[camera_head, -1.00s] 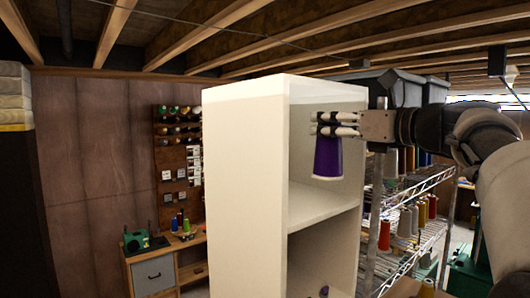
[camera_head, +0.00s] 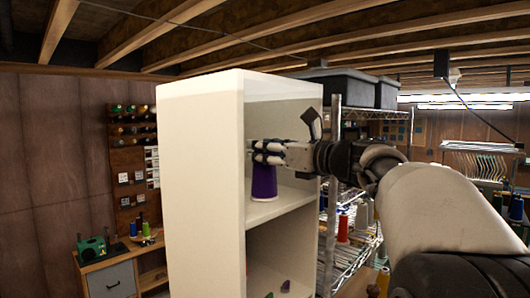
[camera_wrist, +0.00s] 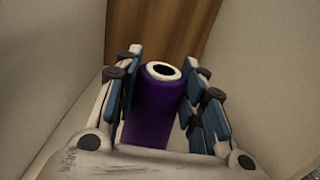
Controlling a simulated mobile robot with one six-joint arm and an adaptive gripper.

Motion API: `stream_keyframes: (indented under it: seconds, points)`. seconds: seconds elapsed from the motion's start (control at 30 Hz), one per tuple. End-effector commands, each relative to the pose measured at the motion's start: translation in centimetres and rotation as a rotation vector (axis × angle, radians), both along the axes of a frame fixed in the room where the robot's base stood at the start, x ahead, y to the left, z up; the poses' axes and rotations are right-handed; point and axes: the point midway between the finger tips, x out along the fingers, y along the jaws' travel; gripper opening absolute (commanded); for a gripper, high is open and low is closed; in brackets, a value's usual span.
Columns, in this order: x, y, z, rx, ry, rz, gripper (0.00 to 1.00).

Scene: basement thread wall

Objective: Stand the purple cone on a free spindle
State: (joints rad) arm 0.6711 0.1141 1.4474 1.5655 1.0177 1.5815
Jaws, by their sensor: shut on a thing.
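The purple cone (camera_head: 263,183) is upright inside the upper compartment of the white cabinet (camera_head: 200,180). Its base is at or just above the shelf board (camera_head: 285,204); I cannot tell whether it touches. My gripper (camera_head: 266,152) reaches in from the right and is shut on the cone near its top. In the wrist view the cone (camera_wrist: 152,112) stands between the two blue-padded fingers of my gripper (camera_wrist: 163,75), its pale ring-shaped top showing. No free spindle can be made out clearly in either view.
A wire rack (camera_head: 350,245) with cones of thread stands right of the cabinet, dark bins (camera_head: 345,88) on top. Small items (camera_head: 285,286) lie in the cabinet's lower compartment. A wall board with spools (camera_head: 130,135) and a workbench (camera_head: 112,272) are at left.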

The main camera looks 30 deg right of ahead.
Motion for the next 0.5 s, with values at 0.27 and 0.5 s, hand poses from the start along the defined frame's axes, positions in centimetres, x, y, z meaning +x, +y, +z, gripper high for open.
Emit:
stream_keyframes:
  seconds: [0.27, 0.5]
  points:
    - [-0.01, -0.01, -0.27, 0.0, 0.0, 0.0, 0.39]
    - [0.01, -0.02, -0.23, 0.001, 0.0, 0.0, 0.55]
